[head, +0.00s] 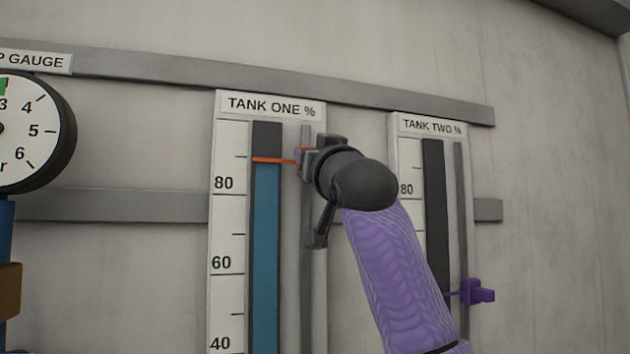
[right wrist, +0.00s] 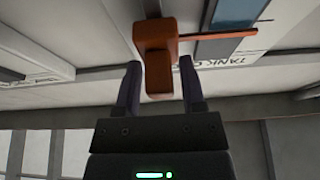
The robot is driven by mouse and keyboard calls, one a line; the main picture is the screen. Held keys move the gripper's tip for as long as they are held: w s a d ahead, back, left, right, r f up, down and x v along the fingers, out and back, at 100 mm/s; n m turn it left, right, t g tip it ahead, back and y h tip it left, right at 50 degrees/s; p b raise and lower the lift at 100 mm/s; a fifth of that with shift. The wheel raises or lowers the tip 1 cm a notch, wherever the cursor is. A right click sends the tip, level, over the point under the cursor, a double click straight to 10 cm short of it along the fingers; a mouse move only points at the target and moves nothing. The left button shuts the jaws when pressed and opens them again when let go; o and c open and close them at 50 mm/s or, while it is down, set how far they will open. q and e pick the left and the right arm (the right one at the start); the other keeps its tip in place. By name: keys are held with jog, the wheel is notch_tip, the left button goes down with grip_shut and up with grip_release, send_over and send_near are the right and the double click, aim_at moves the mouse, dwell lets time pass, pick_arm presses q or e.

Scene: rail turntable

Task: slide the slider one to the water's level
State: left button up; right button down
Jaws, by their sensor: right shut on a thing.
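Slider one is an orange block with a thin pointer (head: 272,160) that crosses the tank one tube. In the head view the pointer lies at the top edge of the blue water (head: 266,230), a little above the 80 mark. My right gripper (head: 308,160) is shut on the slider, and it hides most of the block. My left gripper is not in view.
The tank one panel (head: 228,225) has a grey slider rail (head: 306,300). Tank two's panel (head: 406,150) stands to the right with a purple slider (head: 478,292) lower down. A round gauge (head: 30,130) is at the left edge. Grey horizontal bars cross the wall.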

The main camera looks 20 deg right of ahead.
jog(key=shift+r, duration=0.15)
jog(key=shift+c, duration=2.2)
grip_release()
jog(key=b+v, duration=0.8)
jog(key=v, duration=0.2)
jog(key=shift+b, duration=0.4)
